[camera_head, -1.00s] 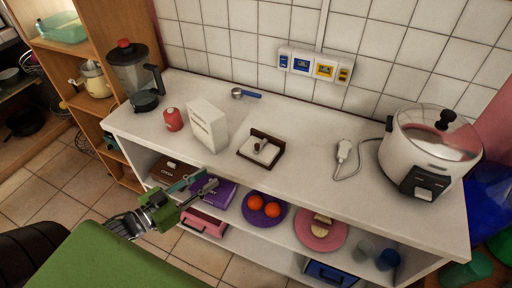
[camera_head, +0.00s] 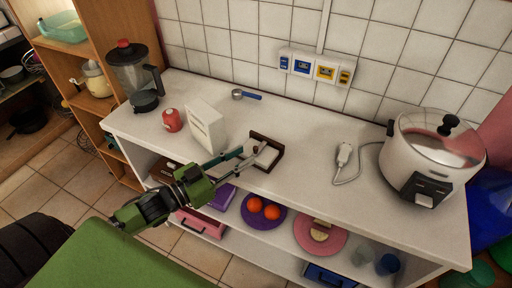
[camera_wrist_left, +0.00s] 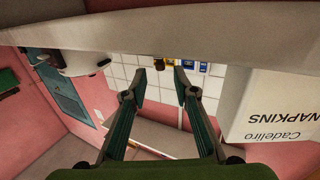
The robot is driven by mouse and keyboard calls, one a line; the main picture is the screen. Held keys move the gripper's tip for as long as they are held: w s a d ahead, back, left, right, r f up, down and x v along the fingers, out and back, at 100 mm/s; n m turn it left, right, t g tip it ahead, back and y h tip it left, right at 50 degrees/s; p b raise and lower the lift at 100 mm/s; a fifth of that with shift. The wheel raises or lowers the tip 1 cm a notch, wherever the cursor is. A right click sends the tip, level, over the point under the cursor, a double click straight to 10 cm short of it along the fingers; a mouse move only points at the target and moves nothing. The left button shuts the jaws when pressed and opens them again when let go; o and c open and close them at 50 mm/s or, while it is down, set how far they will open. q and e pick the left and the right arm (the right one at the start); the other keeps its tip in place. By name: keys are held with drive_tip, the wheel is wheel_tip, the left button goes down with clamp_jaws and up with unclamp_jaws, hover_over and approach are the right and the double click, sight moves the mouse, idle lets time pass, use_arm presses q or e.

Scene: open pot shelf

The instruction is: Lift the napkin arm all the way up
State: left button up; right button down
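The napkin holder (camera_head: 277,158) is a small dark-brown tray with a raised back and white napkins in it, on the white countertop. My left gripper (camera_head: 252,150) reaches over the counter's front edge, with its fingertips at the holder's left and front side. The fingers cover much of the holder, including its small arm, so I cannot tell whether they touch it. In the left wrist view the two fingers (camera_wrist_left: 159,78) are apart with nothing between them. I cannot make out the holder there. My right gripper is not in view.
A white napkin box (camera_head: 206,127) stands just left of my fingers and shows in the wrist view (camera_wrist_left: 275,110).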

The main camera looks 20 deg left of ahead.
sight(253, 150)
use_arm(q)
drive_tip(key=shift+x, duration=2.9)
drive_tip(key=shift+c, duration=0.4)
clamp_jaws()
